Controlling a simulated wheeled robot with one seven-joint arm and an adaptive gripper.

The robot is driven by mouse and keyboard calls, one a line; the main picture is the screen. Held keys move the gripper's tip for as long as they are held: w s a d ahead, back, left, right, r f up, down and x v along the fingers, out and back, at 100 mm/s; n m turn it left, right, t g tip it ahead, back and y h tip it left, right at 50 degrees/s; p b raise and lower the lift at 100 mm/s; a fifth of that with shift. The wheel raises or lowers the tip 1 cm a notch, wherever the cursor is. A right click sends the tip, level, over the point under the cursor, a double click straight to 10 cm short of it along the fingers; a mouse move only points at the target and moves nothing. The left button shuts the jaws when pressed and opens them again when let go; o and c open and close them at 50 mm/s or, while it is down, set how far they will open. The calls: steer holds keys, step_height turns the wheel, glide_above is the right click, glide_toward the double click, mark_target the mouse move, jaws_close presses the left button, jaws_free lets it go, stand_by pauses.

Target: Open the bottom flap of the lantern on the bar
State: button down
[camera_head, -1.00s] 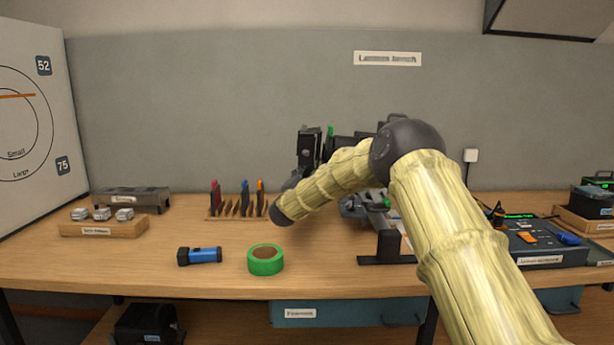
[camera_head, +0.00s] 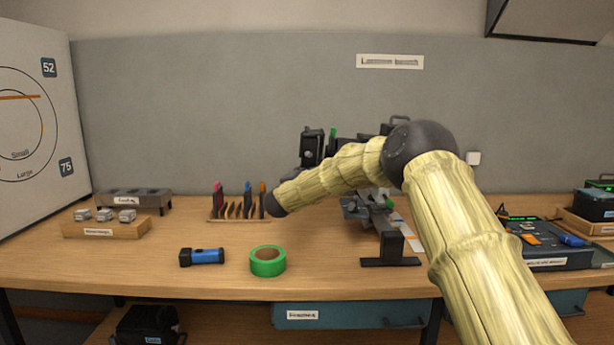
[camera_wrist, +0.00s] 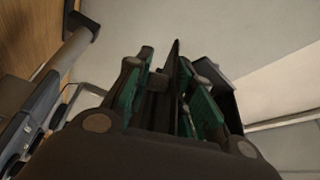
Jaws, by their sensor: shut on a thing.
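The lantern (camera_head: 312,145) is a black body above the back of the bench in the head view, partly hidden behind my arm. In the wrist view, my gripper (camera_wrist: 170,75) has its green-padded fingers closed around a thin dark plate (camera_wrist: 175,52), which looks like a flap of the lantern. Which flap it is, I cannot tell. Dark lantern parts (camera_wrist: 216,76) show just behind the right finger. In the head view my forearm hides most of the gripper and the lower side of the lantern. How far the flap is swung cannot be made out.
A black stand foot (camera_head: 390,262) is on the bench below the lantern. A green tape roll (camera_head: 267,262), blue flashlight (camera_head: 202,257) and tool rack (camera_head: 238,205) are to the left. A control console (camera_head: 545,250) is at right. The front middle of the bench is mostly clear.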

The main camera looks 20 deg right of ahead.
steer(key=shift+d+f, duration=0.15)
steer(key=shift+f, duration=0.2)
steer(key=c, duration=1.4)
jaws_free()
steer(key=shift+c, duration=0.2)
steer(key=shift+o, duration=0.5)
steer(key=shift+d, duration=0.1)
steer(key=shift+s+a+r, duration=0.1)
steer(key=shift+s+a, duration=0.05)
steer(key=shift+a, duration=0.2)
steer(key=v, duration=1.1)
steer(key=shift+s, duration=0.2)
